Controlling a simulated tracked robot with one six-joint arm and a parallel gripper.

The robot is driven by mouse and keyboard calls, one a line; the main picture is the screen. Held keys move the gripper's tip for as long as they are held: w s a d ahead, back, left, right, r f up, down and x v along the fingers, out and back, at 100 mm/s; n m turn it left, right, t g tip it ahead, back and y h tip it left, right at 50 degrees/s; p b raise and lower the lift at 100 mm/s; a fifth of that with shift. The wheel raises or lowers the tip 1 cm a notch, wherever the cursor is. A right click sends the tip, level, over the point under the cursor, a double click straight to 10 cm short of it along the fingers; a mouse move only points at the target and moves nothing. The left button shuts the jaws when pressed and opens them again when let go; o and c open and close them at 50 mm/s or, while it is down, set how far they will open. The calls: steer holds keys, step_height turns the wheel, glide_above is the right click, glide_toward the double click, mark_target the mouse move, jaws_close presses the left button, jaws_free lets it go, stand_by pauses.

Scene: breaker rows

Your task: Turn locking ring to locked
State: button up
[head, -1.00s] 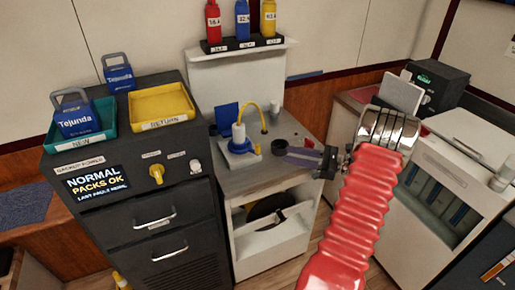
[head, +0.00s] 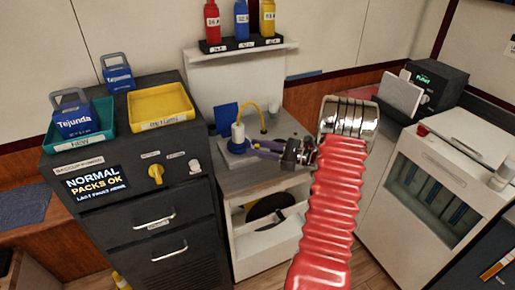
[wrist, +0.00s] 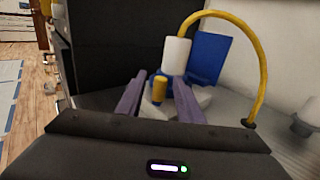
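A white cylinder (head: 238,131) with a yellow hose stands on a white base on the low cabinet's top. A blue ring (head: 238,147) sits around its foot; in the wrist view it shows only partly, behind a short yellow peg (wrist: 159,91). My gripper (head: 256,148) is just right of the ring in the head view, its purple fingers pointing left at it. In the wrist view my gripper (wrist: 160,82) is open, with one finger on each side of the peg. I cannot tell whether either finger touches the peg or ring.
The yellow hose (wrist: 263,70) arches to the right of the cylinder, down to the worktop. A blue upright panel (wrist: 209,58) stands behind. A dark cabinet (head: 130,190) with a yellow knob is on the left. A small grey cylinder (wrist: 306,124) stands at the right.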

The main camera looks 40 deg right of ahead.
steer(key=shift+w+a, duration=0.15)
steer(key=shift+w, duration=0.05)
steer(key=shift+c, duration=0.7)
jaws_close()
